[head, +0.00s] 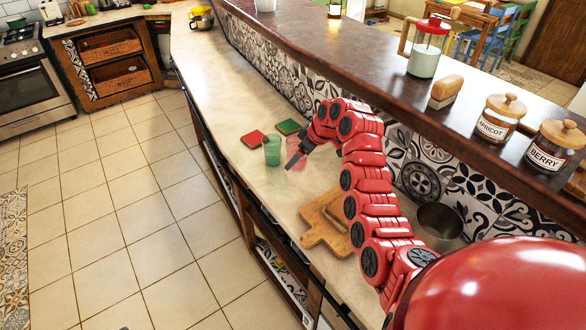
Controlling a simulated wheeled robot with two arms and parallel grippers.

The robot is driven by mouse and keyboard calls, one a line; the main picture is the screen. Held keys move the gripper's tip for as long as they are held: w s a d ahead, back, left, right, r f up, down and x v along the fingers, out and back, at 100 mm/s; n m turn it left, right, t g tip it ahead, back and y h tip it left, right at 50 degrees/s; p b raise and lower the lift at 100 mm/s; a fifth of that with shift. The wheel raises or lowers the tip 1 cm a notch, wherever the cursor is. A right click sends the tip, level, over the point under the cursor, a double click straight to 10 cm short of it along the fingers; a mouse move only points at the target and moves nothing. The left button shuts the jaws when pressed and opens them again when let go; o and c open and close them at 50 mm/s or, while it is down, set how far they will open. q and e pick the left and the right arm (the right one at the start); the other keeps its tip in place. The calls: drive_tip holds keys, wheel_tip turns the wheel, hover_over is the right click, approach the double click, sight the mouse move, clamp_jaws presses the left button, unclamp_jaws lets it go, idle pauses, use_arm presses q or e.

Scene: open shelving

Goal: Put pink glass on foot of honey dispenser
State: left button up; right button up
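A pink translucent glass (301,166) stands on the pale counter, partly hidden by my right gripper (294,161). The dark fingers are at the glass and overlap it in the picture. I cannot tell whether they touch or grip it. My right arm comes in from the lower right. My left gripper is not in view. I cannot make out a honey dispenser or its foot for certain. A clear jar with a red lid and white contents (424,62) stands on the raised dark ledge.
A green glass (272,152) stands just left of the pink glass. A red square (252,139) and a green square (288,127) lie behind. Wooden boards (322,234) and a metal pot (438,222) are nearer. Apricot (497,120) and berry (553,148) jars stand on the ledge.

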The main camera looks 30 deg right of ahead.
drive_tip(key=shift+r, duration=0.7)
drive_tip(key=shift+a+r, duration=0.1)
drive_tip(key=shift+a, duration=0.05)
drive_tip(key=w+a+f+m, duration=0.1)
drive_tip(key=a+f, duration=0.1)
drive_tip(key=a, duration=1.1)
drive_tip(key=s+a+f+m+h, duration=0.2)
drive_tip(key=s+m, duration=0.1)
drive_tip(key=s, duration=0.4)
drive_tip(key=s+a+f+m+h, duration=0.1)
drive_tip(key=s+a+m, duration=0.15)
drive_tip(key=s, duration=0.55)
drive_tip(key=shift+n+t, duration=0.25)
drive_tip(key=shift+t, duration=0.15)
drive_tip(key=shift+w+a+f, duration=0.1)
drive_tip(key=shift+w+f, duration=0.55)
drive_tip(key=shift+w, duration=0.35)
drive_tip(key=shift+w+a+f, duration=0.1)
drive_tip(key=shift+w+f, duration=0.55)
drive_tip(key=shift+w, duration=0.3)
